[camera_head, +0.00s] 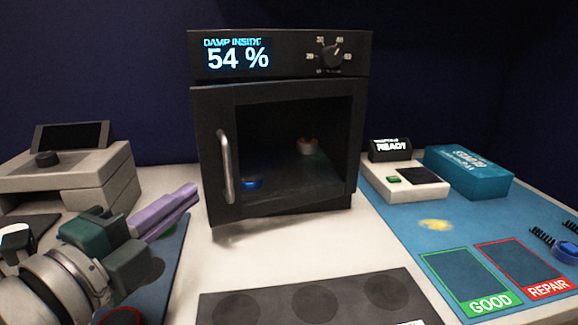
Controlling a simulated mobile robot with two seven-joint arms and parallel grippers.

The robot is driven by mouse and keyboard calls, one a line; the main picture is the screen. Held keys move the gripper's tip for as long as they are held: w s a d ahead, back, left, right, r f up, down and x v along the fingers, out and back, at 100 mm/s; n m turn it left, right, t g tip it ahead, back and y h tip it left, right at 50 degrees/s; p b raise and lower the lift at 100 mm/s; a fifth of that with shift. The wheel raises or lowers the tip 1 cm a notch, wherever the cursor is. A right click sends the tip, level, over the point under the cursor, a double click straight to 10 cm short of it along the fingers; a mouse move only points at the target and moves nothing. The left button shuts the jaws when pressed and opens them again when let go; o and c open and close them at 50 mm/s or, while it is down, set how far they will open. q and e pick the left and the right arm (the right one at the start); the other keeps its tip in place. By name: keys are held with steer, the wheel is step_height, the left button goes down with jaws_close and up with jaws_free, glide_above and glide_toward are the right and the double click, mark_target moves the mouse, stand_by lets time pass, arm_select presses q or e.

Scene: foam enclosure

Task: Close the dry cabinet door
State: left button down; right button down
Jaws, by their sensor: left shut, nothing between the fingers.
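The dry cabinet (290,45) is a black box at the back middle, its display reading "DAMP INSIDE 54 %". Its door (216,120) has a dark window and a silver upright handle (226,165) on the left. The door looks slightly ajar: its left edge stands out toward me and its lower edge slants against the cabinet base. My left gripper (193,193), with purple fingers, is shut and empty. It is left of and a little below the handle in the picture, apart from it. My right gripper is not in view.
A blue piece (251,183) and a pale round piece (307,146) show through the window. A grey device (75,170) stands at left. A dark pad (318,300) lies in front. A blue mat (400,225) at right holds a blue box (468,172). White table is bare before the door.

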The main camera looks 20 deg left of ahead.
arm_select(q)
steer(key=w+a, duration=0.1)
steer(key=w, duration=0.1)
steer(key=w+a, duration=0.1)
steer(key=w, duration=0.4)
steer(key=shift+a, duration=0.4)
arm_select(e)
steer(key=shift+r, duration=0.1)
